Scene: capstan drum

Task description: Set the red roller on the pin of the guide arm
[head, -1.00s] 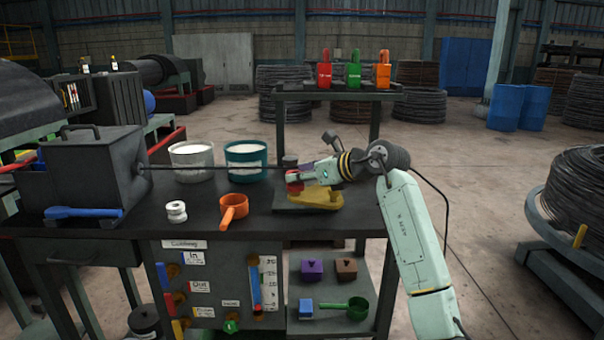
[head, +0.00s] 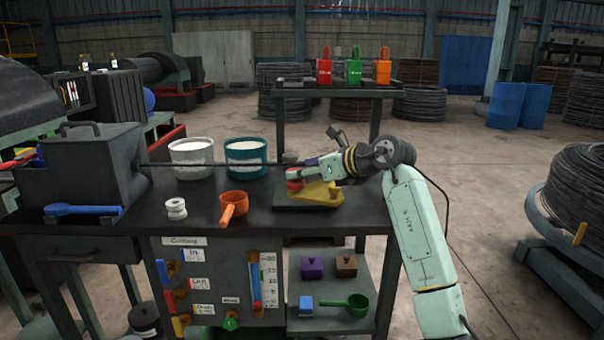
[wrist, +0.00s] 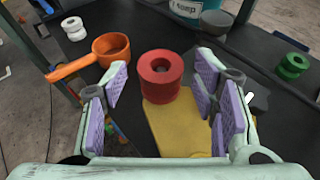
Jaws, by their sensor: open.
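The red roller (head: 294,185) sits upright on the end of the yellow guide arm (head: 322,194) on the bench. In the wrist view the roller (wrist: 160,78) shows a dark hole in its top, and the yellow arm (wrist: 180,132) runs from beneath it toward me. The pin is hidden; I cannot see it through the hole. My gripper (wrist: 162,88) is open, its purple-padded fingers left and right of the roller with visible gaps. In the head view my gripper (head: 303,171) is close by the roller, partly covering that area.
A white spool (head: 176,209) and an orange ladle (head: 233,206) stand to the left. A white pot (head: 191,160) and a teal pot (head: 246,158) stand behind. A green spool (wrist: 293,65) is at right.

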